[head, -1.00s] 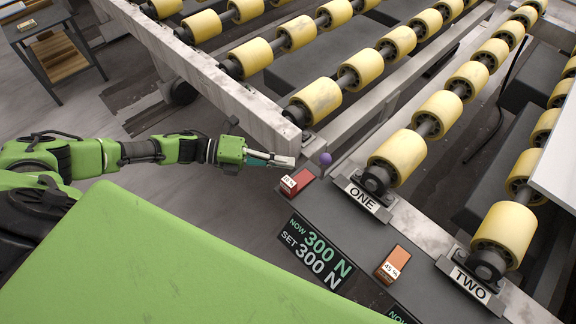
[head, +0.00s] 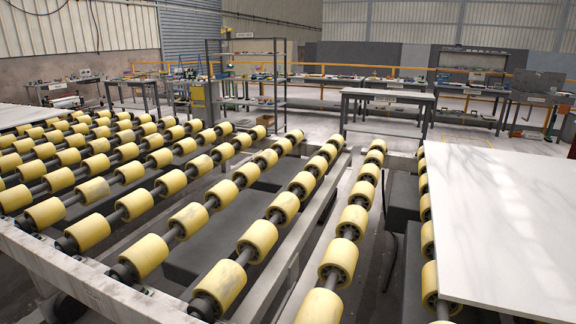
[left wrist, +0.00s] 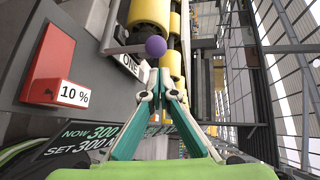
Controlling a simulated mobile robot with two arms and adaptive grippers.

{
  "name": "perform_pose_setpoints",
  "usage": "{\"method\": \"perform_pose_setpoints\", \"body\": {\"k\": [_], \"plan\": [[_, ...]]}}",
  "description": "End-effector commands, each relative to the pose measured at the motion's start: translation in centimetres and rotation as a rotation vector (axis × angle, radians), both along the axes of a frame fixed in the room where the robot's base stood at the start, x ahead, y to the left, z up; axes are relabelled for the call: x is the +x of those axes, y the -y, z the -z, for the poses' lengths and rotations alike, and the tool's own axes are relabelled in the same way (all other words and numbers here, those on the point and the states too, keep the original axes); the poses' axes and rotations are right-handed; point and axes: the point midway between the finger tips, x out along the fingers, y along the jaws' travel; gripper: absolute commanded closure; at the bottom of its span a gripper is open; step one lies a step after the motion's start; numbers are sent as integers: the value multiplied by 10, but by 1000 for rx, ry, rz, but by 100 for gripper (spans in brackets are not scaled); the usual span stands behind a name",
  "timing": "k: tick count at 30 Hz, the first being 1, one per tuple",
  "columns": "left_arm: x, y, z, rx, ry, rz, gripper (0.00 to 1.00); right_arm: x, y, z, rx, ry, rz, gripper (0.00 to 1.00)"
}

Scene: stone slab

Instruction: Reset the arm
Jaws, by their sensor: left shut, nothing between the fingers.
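My left gripper (left wrist: 160,92) shows in the left wrist view with its two teal fingers together at the tips and nothing between them. It is beside a dark control panel, with a red block marked 10 % (left wrist: 56,68) to its left. A lever with a purple ball knob (left wrist: 155,46) is just beyond the fingertips. The ONE label (left wrist: 130,65) and a yellow roller (left wrist: 150,14) are behind the knob. Neither gripper shows in the head view now.
The head view shows a conveyor of yellow rollers (head: 190,218) filling the foreground. A pale stone slab (head: 500,215) lies on the rollers at right. A grey table (head: 388,96), a shelf rack (head: 245,88) and workbenches stand farther back.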

Motion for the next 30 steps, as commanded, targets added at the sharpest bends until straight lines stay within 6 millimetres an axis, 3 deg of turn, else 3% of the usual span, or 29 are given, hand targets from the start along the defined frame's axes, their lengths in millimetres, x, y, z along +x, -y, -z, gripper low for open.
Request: {"method": "perform_pose_setpoints", "body": {"k": [1, 4, 7, 11, 17, 24, 30], "plan": [[0, 23, 1, -44, -48, -51, 100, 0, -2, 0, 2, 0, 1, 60], [6, 52, 1, -111, -152, -176, 100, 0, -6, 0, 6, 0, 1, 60], [10, 71, -1, -182, -267, -312, 100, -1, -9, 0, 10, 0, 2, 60], [7, 82, -2, -283, -446, -512, 100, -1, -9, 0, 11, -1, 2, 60], [-17, 64, 5, -434, -756, -855, 100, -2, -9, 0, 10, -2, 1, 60], [-87, 13, 24, -574, -1120, -1286, 100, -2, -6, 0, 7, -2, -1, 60], [-147, -17, 34, -625, -1314, -1538, 100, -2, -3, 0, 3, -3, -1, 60]]}}
